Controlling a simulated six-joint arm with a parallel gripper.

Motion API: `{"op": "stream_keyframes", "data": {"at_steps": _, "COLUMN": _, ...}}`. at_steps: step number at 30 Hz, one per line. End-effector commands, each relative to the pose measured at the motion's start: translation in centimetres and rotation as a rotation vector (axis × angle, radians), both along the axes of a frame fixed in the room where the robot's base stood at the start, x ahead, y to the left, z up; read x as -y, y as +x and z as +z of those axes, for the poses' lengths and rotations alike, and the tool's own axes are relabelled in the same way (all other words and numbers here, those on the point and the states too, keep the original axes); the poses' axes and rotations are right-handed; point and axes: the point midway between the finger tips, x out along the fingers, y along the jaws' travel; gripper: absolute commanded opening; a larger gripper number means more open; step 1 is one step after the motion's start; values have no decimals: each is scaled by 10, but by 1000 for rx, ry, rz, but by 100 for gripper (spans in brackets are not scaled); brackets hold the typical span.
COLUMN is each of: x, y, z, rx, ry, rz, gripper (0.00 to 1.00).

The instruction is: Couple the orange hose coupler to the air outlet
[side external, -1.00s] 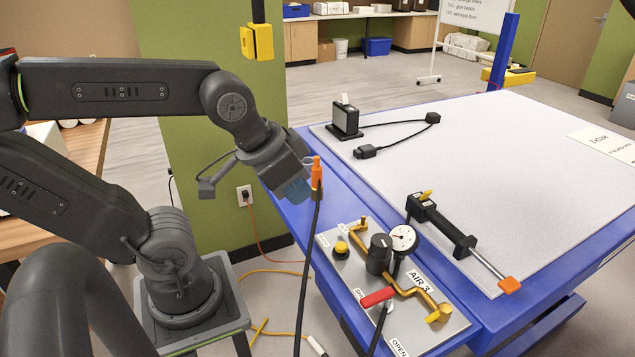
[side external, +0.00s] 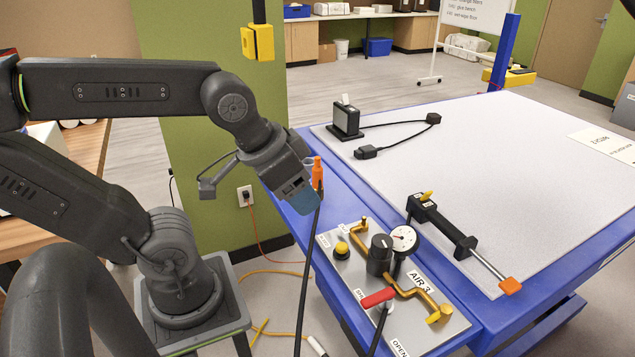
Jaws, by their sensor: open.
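The orange hose coupler (side external: 317,172) stands roughly upright at the top of a black hose (side external: 312,240) that hangs down past the blue table edge. My gripper (side external: 308,188) is open beside the coupler, with its blue fingertip pad just left of and below it. Part of the coupler's left side is overlapped by the gripper, and I cannot tell whether they touch. The air panel (side external: 335,268), labelled AIR 3, carries brass piping with a yellow fitting (side external: 440,313) at its front right end. Which fitting is the air outlet is not clearly marked.
The panel also has a red lever (side external: 378,297), a black knob (side external: 380,254), a gauge (side external: 403,238) and a yellow button (side external: 341,248).

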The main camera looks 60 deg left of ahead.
Motion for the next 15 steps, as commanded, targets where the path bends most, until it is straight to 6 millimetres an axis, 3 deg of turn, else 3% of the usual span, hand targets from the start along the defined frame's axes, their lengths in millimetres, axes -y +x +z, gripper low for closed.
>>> {"op": "stream_keyframes", "data": {"at_steps": 4, "x": -8, "y": 0, "z": -12, "rx": -59, "ry": 71, "rz": -28, "gripper": 59}}
{"op": "stream_keyframes", "data": {"at_steps": 7, "x": -27, "y": -3, "z": -34, "rx": -179, "ry": 218, "rz": -92, "gripper": 59}}
{"op": "stream_keyframes", "data": {"at_steps": 12, "x": -80, "y": -9, "z": -71, "rx": -477, "ry": 595, "rz": -284, "gripper": 59}}
{"op": "stream_keyframes", "data": {"at_steps": 15, "x": -113, "y": -7, "z": -81, "rx": -648, "ry": 824, "rz": -418, "gripper": 59}}
